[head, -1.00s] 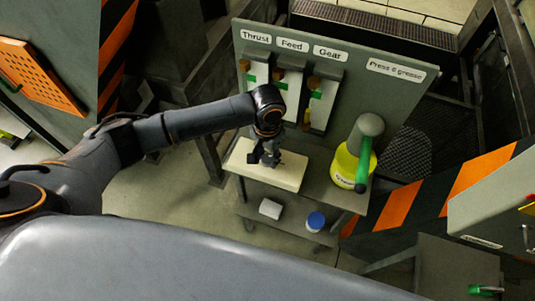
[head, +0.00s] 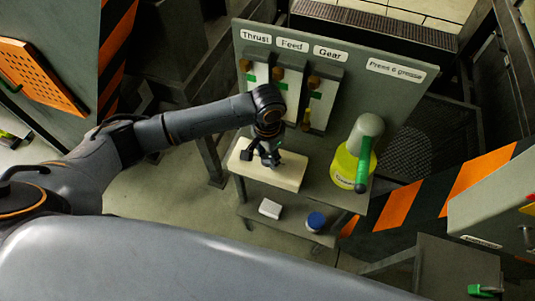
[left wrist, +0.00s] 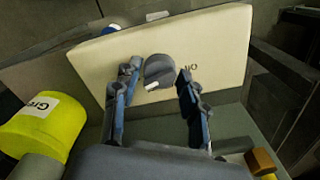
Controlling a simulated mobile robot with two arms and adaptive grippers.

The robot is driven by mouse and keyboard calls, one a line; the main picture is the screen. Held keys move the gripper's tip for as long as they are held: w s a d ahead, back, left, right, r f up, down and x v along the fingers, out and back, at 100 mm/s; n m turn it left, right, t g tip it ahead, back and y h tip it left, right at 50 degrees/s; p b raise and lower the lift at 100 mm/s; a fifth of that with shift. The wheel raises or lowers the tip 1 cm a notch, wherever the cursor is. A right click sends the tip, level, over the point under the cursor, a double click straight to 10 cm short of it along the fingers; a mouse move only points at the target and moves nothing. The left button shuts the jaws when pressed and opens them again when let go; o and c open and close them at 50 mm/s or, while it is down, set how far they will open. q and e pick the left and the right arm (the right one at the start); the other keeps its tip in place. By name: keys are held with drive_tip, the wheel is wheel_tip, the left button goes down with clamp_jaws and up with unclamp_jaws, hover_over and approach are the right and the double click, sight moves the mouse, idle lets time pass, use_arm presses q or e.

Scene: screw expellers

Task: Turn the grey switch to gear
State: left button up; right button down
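The grey switch (left wrist: 160,68) is a round dark knob with a white mark, set on a cream box (left wrist: 225,35). In the left wrist view, its white mark points down and slightly left; part of a printed word shows to its right. My left gripper (left wrist: 156,74) is open, with one finger on each side of the switch and visible gaps. In the head view, my left gripper (head: 262,157) is over the cream box (head: 290,177) and hides the switch. The "Gear" label (head: 330,54) is on the grey upright board. My right gripper is out of view.
"Thrust" (head: 255,36) and "Feed" (head: 292,45) labels are beside "Gear", above several small dispensers. A yellow-green grease container (head: 346,165) stands right of the box, and also shows in the left wrist view (left wrist: 38,122). A blue-lidded jar (head: 316,221) sits on the lower shelf.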

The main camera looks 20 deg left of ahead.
sight(268, 157)
use_arm(q)
drive_tip(key=shift+o, duration=0.8)
drive_tip(key=shift+r, duration=0.15)
wheel_tip(268, 157, up, 12)
drive_tip(key=shift+d+f, duration=0.1)
drive_tip(key=shift+f, duration=0.1)
